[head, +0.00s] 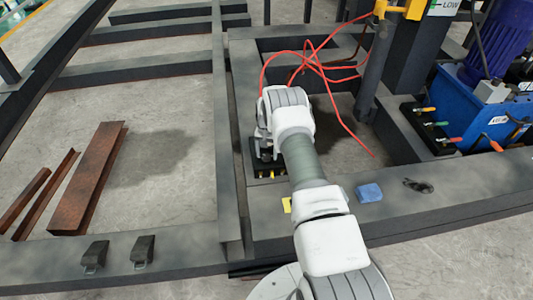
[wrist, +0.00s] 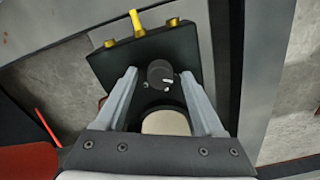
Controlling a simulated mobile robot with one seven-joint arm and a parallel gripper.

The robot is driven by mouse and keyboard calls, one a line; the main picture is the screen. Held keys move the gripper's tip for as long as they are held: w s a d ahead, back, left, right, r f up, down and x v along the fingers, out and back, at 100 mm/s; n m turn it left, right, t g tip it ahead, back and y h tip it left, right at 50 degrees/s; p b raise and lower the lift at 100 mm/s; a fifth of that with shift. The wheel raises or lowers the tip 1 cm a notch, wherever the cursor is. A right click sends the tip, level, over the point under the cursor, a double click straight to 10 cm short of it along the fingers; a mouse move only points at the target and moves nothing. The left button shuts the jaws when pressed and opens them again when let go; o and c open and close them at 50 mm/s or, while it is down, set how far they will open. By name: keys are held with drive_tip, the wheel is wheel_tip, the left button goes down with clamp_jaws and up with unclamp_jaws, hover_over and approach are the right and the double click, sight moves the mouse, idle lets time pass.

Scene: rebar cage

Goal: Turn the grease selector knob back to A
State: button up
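The grease selector knob (wrist: 159,73) is a small dark round knob on a black block (wrist: 190,50) in the wrist view. A white mark shows on its lower right side, and small pale marks lie below it on the block; no letter A is readable. My gripper (wrist: 160,74) is open, with one finger on each side of the knob and a visible gap to each. I cannot tell how far the fingertips are above the block. In the head view the block (head: 267,174) shows beneath my gripper (head: 265,157), which hides the knob.
Yellow fittings (wrist: 140,26) stick up from the block's far edge. Red hoses (head: 325,68) loop just beyond my arm. A blue cloth (head: 369,192) and a dark object (head: 418,186) lie on the front beam. A blue unit (head: 470,115) stands at right.

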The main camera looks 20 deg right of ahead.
sight(267, 155)
wheel_tip(267, 155, up, 17)
drive_tip(key=p, duration=0.5)
drive_tip(key=shift+r+p, duration=0.2)
drive_tip(key=shift+p, duration=0.15)
drive_tip(key=shift+r, duration=0.1)
